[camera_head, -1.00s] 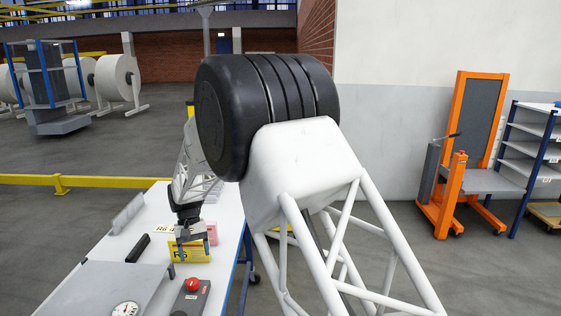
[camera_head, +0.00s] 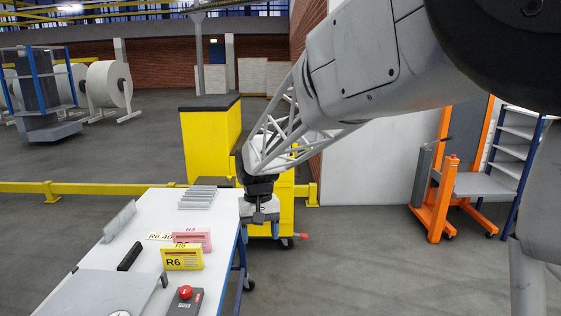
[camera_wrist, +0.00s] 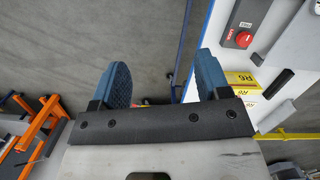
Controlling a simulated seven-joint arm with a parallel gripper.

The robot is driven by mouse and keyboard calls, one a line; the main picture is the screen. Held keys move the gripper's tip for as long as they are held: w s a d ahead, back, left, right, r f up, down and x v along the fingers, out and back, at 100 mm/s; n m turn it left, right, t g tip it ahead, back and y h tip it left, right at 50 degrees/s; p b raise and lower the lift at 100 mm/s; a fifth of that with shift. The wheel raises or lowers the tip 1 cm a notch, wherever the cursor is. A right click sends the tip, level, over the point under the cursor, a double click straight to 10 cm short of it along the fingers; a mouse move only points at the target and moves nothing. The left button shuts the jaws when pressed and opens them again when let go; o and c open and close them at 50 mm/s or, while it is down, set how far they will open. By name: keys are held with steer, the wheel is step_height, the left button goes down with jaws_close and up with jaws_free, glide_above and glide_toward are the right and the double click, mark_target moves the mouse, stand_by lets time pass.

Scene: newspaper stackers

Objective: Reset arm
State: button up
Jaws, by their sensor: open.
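My gripper (camera_head: 260,220) hangs at the right edge of the white table (camera_head: 215,262), just past the cards, with my arm reaching in from the upper right. In the wrist view its two blue-padded fingers (camera_wrist: 165,88) are spread apart, with floor and a blue table leg between them and nothing held. The yellow R6 card (camera_head: 182,257) stands on the table, apart from my gripper. A pink card (camera_head: 192,238) stands just behind it. The fingertips are hard to make out in the head view.
A red button box (camera_head: 186,300) sits at the table's front right. Grey slats (camera_head: 198,197) lie at the back. A yellow cabinet (camera_head: 211,140) stands behind the table. An orange lift (camera_head: 440,195) and open floor lie to the right.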

steer(key=s+d+r+m+t, duration=0.1)
steer(key=s+d+r, duration=0.2)
steer(key=s+d, duration=0.4)
steer(key=s+d+r+m+t, duration=0.1)
steer(key=s+d+r, duration=0.1)
steer(key=s+d, duration=0.55)
steer(key=s+d+f+t, duration=0.1)
steer(key=s+d, duration=0.3)
steer(key=s, duration=0.4)
steer(key=s+d+f+m+t, duration=0.1)
steer(key=s+d, duration=0.4)
steer(key=s, duration=0.3)
steer(key=shift+s+d+f, duration=0.15)
steer(key=shift+s, duration=0.15)
